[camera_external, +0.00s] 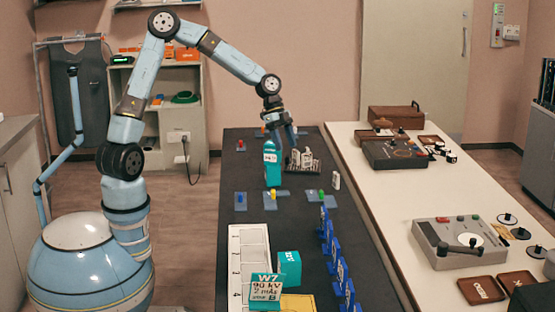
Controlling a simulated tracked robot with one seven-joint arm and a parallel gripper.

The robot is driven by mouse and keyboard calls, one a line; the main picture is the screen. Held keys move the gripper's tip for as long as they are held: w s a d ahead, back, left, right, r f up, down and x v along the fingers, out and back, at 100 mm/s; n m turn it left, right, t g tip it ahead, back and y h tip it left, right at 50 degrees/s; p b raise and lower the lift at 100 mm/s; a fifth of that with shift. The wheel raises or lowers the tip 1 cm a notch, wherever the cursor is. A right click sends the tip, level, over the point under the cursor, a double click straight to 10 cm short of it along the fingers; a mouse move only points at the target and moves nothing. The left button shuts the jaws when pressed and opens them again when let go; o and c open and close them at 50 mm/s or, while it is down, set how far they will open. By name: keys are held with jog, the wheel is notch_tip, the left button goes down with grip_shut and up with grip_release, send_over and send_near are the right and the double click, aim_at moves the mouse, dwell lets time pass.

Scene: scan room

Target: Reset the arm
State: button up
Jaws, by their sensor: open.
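My arm is raised in a high bend from its base at the left and reaches over the dark table (225,270). My gripper (285,146) points down over the far part of this table. Its fingers are open. A teal bottle-like object (272,165) with a white label stands just below and left of the fingers. I cannot tell whether the gripper touches it. A dark rack (315,168) with small pale items stands just to the right of the fingers.
Small pads with coloured pegs lie mid-table. Blue upright pieces (334,250) line the right side; a white numbered tray (236,243), teal box (289,267) and W7 sign (267,286) stand in front. A white table (390,210) with devices is at right. Shelves (180,130) stand behind my arm.

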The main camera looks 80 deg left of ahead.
jog(key=s+d+r+n+y, duration=0.25)
jog(key=s+d+r, duration=0.25)
jog(key=s, duration=0.4)
jog(key=s+d+r+n+y, duration=0.2)
jog(key=s+d+r+y, duration=0.15)
jog(key=s+r, duration=0.35)
jog(key=s+r+n+t, duration=0.1)
jog(key=s+r+n, duration=0.1)
jog(key=s, duration=0.7)
jog(key=s+d+r+n+t+h, duration=0.1)
jog(key=s+r+n, duration=0.1)
jog(key=s, duration=0.8)
jog(key=shift+d+n+t+h, duration=0.25)
jog(key=shift+n+t+h, duration=0.05)
jog(key=shift+n, duration=0.25)
